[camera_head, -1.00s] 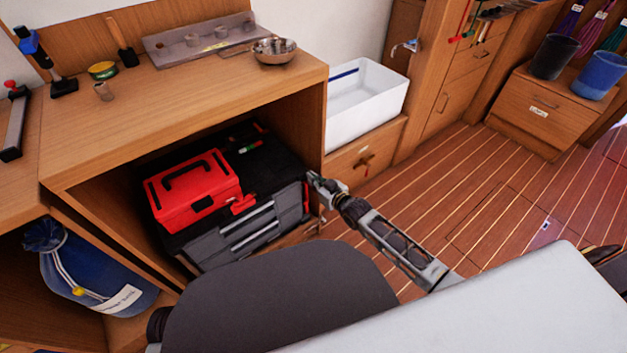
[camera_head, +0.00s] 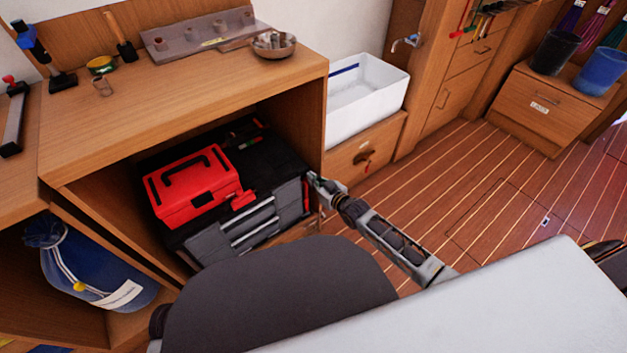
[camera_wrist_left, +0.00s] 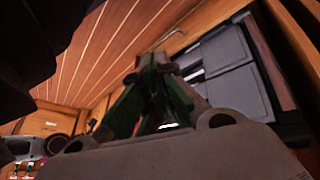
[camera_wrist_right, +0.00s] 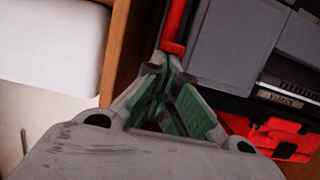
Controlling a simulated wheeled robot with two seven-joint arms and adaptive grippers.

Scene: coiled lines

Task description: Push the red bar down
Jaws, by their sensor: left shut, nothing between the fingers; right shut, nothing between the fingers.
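The red bar (camera_wrist_right: 175,24) shows in the right wrist view as an upright bar with a short bent lower end, in front of a grey drawer-fronted case. My right gripper (camera_head: 314,179) is at the right front edge of the cabinet opening, beside the grey case (camera_head: 247,226). In the right wrist view my right gripper (camera_wrist_right: 165,66) is shut and empty, its tips just below the bar's lower end; I cannot tell if they touch. My left gripper (camera_wrist_left: 158,64) is shut and empty, with grey drawers (camera_wrist_left: 232,75) beyond; it is hidden in the head view.
A red toolbox (camera_head: 190,186) sits on the grey and black case inside the wooden cabinet (camera_head: 185,95). A white bin (camera_head: 366,104) stands to the right. A blue bag (camera_head: 92,268) is at lower left.

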